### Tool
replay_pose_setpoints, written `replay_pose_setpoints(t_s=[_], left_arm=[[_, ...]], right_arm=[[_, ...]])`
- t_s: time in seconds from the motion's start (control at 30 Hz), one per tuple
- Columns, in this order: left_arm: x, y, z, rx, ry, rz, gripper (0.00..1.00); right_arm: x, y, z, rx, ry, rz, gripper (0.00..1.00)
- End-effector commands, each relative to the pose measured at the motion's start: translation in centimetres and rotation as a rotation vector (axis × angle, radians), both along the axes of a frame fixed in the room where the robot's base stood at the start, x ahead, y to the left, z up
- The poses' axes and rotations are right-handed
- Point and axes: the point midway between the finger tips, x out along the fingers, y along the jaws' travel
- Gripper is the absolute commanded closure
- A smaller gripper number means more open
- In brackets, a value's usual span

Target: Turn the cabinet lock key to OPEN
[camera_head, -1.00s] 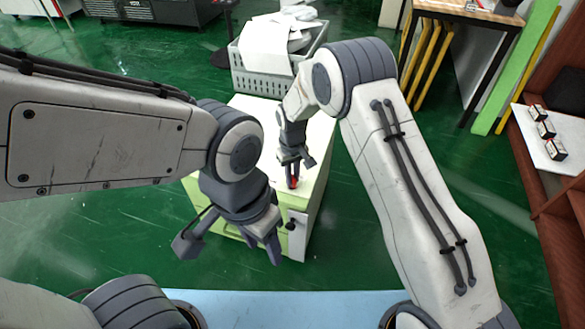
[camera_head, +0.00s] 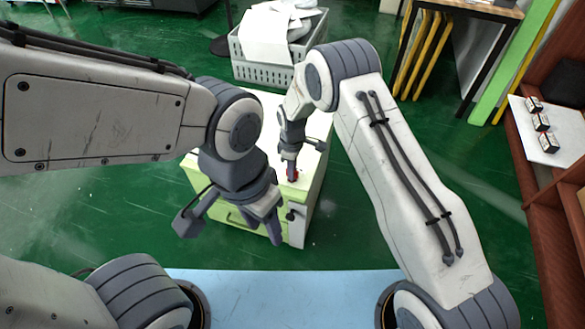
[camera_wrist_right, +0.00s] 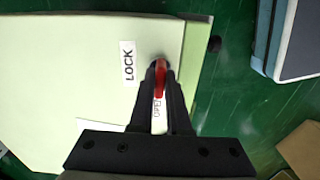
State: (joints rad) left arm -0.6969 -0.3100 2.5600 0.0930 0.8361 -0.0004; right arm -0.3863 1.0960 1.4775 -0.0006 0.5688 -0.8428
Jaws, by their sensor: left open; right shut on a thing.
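The red key (camera_wrist_right: 160,79) stands in the lock on the light-green cabinet's top (camera_head: 262,104). In the right wrist view its red head is long and points down the picture, over the OPEN label (camera_wrist_right: 158,108), which is partly covered. The LOCK label (camera_wrist_right: 128,62) lies to the left of the key. My right gripper (camera_wrist_right: 160,70) is shut on the key from above; it also shows in the head view (camera_head: 292,172), hiding most of the key. My left gripper (camera_head: 230,228) is open and empty, in front of the cabinet.
A grey basket (camera_head: 262,72) with white items stands behind the cabinet. A black knob (camera_head: 290,216) sits on the cabinet's front. Small boxes (camera_head: 541,122) rest on a white shelf at the right.

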Motion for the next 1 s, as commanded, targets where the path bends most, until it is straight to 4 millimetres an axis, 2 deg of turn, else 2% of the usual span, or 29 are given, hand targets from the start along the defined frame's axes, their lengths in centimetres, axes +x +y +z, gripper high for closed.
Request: replay_pose_setpoints(t_s=[0.6, 0.63, 0.7, 1.0], left_arm=[[0.0, 0.0, 0.23, 0.0, 0.0, 0.0, 0.5], [0.0, 0.0, 0.23, 0.0, 0.0, 0.0, 0.5], [0.0, 0.0, 0.23, 0.0, 0.0, 0.0, 0.5], [0.0, 0.0, 0.25, 0.0, 0.0, 0.0, 0.5]], right_arm=[[0.08, 0.12, 0.05, 0.002, -0.003, 0.045, 1.0], [0.07, 0.13, 0.05, 0.002, -0.003, 0.045, 0.81], [0.06, 0.12, 0.05, 0.001, -0.003, 0.045, 0.55], [0.03, 0.02, 0.08, 0.001, -0.001, 0.042, 0.55]])
